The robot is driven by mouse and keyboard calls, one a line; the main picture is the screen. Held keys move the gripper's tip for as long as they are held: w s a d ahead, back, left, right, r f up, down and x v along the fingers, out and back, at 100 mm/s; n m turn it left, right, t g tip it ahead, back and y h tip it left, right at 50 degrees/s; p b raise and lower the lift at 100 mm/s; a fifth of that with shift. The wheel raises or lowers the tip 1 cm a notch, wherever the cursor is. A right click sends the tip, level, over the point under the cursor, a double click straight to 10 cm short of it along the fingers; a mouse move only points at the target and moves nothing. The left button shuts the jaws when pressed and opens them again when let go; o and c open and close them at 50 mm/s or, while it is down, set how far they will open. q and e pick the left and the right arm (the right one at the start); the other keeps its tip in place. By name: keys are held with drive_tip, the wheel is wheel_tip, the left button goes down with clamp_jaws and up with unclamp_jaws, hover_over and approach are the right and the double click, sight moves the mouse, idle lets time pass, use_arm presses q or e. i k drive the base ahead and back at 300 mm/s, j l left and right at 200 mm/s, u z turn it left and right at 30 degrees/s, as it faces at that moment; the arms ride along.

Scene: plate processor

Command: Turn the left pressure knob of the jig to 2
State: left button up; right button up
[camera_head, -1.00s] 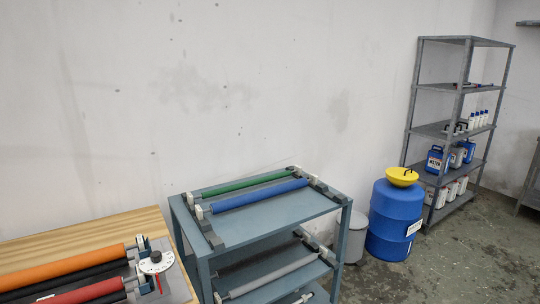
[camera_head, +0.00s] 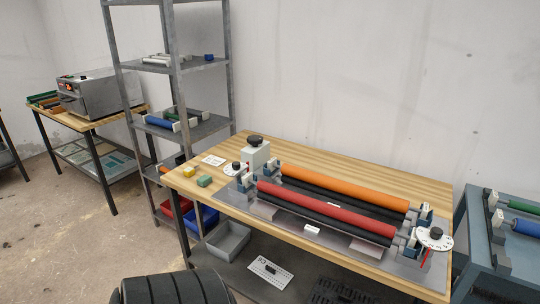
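The jig (camera_head: 262,212) lies on a wooden table, a grey base plate carrying an orange roller (camera_head: 345,187), a red roller (camera_head: 320,210) and black rollers. The left pressure knob (camera_head: 236,166) is a small black knob on a white dial at the jig's left end, with a red mark beside it. Its numbers are too small to read. The right pressure knob (camera_head: 436,233) sits on a larger white dial at the right end, with a red pointer below it. Neither of my grippers is in view.
A pale block with a black knob (camera_head: 255,152), small yellow and green blocks (camera_head: 204,181) and a paper (camera_head: 213,160) are on the wooden table (camera_head: 300,152). A grey shelf rack (camera_head: 190,64) stands behind left. A blue-grey cart (camera_head: 480,228) stands right. Floor is open at left.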

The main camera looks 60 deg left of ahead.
sight(233, 170)
drive_tip(key=u, duration=2.25)
drive_tip(key=i+l+u, duration=0.1)
drive_tip(key=u, duration=0.25)
drive_tip(key=i+l+u, duration=0.1)
drive_tip(key=u, duration=0.25)
drive_tip(key=l+u, duration=0.3)
